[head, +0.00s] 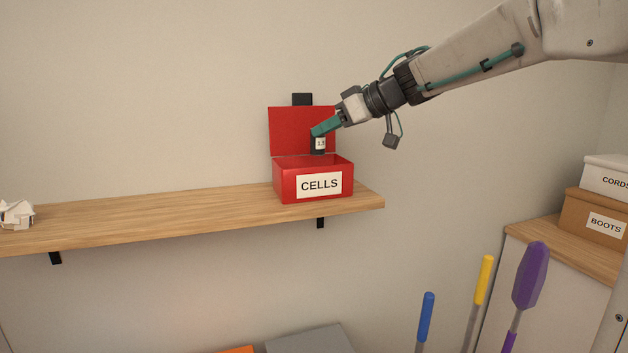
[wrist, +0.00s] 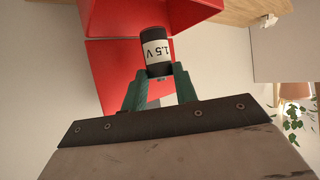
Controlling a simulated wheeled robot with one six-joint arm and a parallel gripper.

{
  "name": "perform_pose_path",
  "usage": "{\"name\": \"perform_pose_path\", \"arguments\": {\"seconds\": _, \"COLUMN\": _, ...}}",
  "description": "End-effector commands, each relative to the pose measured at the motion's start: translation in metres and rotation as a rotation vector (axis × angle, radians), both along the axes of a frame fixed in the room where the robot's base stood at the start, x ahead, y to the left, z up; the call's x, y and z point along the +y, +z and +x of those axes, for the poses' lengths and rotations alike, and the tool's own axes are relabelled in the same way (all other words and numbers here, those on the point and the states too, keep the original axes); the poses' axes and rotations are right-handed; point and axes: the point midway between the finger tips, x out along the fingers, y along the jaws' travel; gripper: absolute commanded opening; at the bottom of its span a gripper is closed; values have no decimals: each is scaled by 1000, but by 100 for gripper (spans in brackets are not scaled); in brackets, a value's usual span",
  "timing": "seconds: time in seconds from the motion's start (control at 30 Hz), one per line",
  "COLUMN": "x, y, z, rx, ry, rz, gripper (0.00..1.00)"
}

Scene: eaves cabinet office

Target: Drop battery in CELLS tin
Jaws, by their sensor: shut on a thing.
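A red tin (head: 290,187) labelled CELLS stands on the wooden shelf near its right end. Its lid (head: 288,130) is raised upright at the back. My gripper (head: 324,131) is above the tin's opening, in front of the lid. It is shut on a dark battery (head: 320,147) with a white label, held upright.
The wooden shelf (head: 150,219) is clear left of the tin up to a small white model house (head: 16,214). Boxes labelled CORDS (head: 606,176) and BOOTS (head: 600,220) sit on a cabinet at right. Blue, yellow and purple handles (head: 528,278) stand below.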

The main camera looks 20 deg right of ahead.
Motion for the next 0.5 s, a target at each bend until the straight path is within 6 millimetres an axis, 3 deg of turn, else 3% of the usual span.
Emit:
{"name": "perform_pose_path", "arguments": {"seconds": 0.2, "x": 0, "y": -23, "z": 0, "rx": 1, "ry": 0, "rz": 1, "gripper": 3}}
{"name": "perform_pose_path", "arguments": {"seconds": 0.5, "x": -2, "y": -33, "z": 0, "rx": 0, "ry": -3, "rz": 0, "gripper": 3}}
